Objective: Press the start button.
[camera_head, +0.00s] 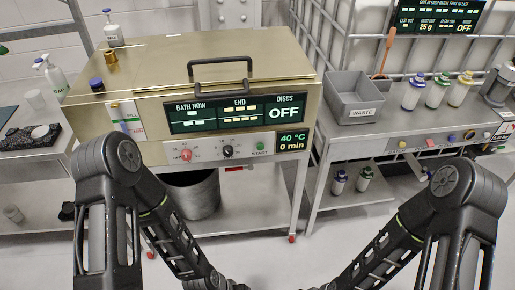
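The start button (260,146) is a small green button with the label START under it. It sits on the front panel of the gold bath machine (150,88), right of a black knob (227,151) and a red knob (186,155). Nothing covers the button. Beside it a small display (292,141) reads 40 °C and 0 min. The larger display (222,113) reads BATH NOW, END and DISCS, with OFF at the right. My two black arms show at the lower left and lower right, apart from the button. I cannot make out either gripper in the picture.
A black handle (220,86) stands on the machine's lid. At right, a steel bench holds a grey WASTE bin (354,98), several capped bottles and a lower panel with other coloured buttons (430,142). A bucket (192,194) stands under the machine. The space before the panel is clear.

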